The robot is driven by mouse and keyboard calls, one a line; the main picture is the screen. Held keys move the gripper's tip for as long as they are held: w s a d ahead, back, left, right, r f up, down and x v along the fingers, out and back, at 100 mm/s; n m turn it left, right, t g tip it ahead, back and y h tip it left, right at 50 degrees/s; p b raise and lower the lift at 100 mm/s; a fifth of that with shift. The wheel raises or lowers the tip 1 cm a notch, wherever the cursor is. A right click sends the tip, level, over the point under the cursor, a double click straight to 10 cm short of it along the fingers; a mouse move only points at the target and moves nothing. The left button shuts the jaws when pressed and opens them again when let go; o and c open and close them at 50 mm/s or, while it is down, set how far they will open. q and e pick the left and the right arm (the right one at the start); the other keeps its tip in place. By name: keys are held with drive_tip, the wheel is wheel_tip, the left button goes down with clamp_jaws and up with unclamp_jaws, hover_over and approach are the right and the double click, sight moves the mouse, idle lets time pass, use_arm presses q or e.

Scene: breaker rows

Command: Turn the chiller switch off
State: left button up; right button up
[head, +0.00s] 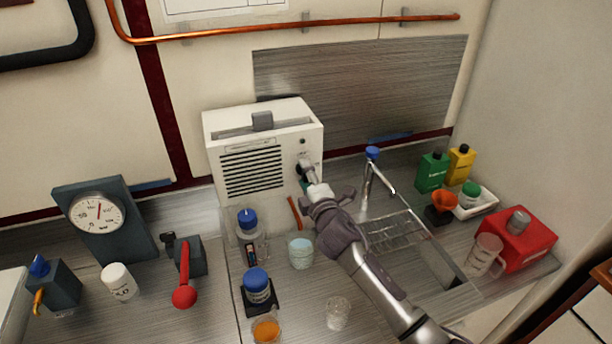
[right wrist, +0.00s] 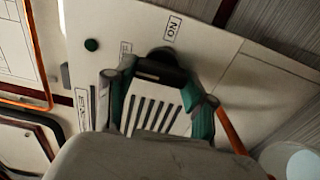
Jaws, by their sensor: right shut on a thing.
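The chiller (head: 262,118) is a white box with a slotted vent, standing against the wall in the head view. In the right wrist view its front panel (right wrist: 235,60) shows an ON label by the black switch (right wrist: 160,68). My right gripper (head: 306,172) is at the right side of the chiller's front. In the right wrist view the right gripper (right wrist: 158,95) has its teal-padded fingers on both sides of the switch, shut on it. Much of the switch is hidden by the gripper. My left gripper is in neither view.
A tap (head: 367,180) and a sink (head: 425,255) lie right of my right arm. A blue-capped bottle (head: 257,285) and a pale cup (head: 300,252) stand left of it. A red-handled device (head: 185,265) and a gauge (head: 97,213) stand farther left.

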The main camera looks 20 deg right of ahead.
idle(0.5)
drive_tip(key=o, duration=1.2)
drive_tip(key=shift+c, duration=0.2)
drive_tip(key=s, duration=1.2)
drive_tip(key=shift+d, duration=0.2)
drive_tip(key=shift+f, duration=0.15)
